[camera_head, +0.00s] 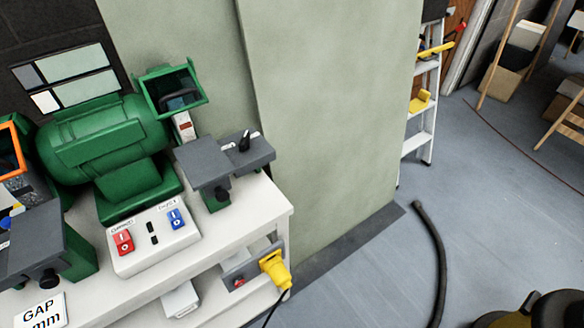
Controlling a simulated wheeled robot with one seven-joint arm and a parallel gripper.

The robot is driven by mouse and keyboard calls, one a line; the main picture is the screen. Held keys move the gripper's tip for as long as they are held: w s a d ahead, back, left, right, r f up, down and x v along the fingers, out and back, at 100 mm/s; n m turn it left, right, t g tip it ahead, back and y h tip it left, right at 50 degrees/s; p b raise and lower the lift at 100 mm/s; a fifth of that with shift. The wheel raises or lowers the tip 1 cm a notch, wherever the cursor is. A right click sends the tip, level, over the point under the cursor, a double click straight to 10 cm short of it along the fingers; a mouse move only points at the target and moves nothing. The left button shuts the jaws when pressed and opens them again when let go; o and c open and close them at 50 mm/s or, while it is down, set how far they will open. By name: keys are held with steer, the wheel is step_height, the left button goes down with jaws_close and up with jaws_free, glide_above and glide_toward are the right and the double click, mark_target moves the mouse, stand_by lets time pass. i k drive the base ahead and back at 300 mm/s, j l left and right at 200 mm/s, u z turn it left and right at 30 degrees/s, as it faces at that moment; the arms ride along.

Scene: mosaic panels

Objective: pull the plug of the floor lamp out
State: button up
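A yellow plug (275,269) sits at the right end of a grey socket strip (237,269) below the top of the white bench. It looks seated in the strip. A black cable (273,309) hangs from the plug and runs out of the bottom of the view. No floor lamp shows, so I cannot tell which device this cable belongs to. A red switch (239,283) is on the strip, left of the plug. My gripper is not in view.
A green bench grinder (110,140) stands on the white bench (235,228), with a red and blue button box (153,239) in front. A pale green wall (330,100) rises behind. A dark hose (434,255) lies on the open grey floor (490,205). A stepladder (425,100) stands further back.

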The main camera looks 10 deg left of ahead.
mark_target(279, 275)
steer(key=u, duration=0.75)
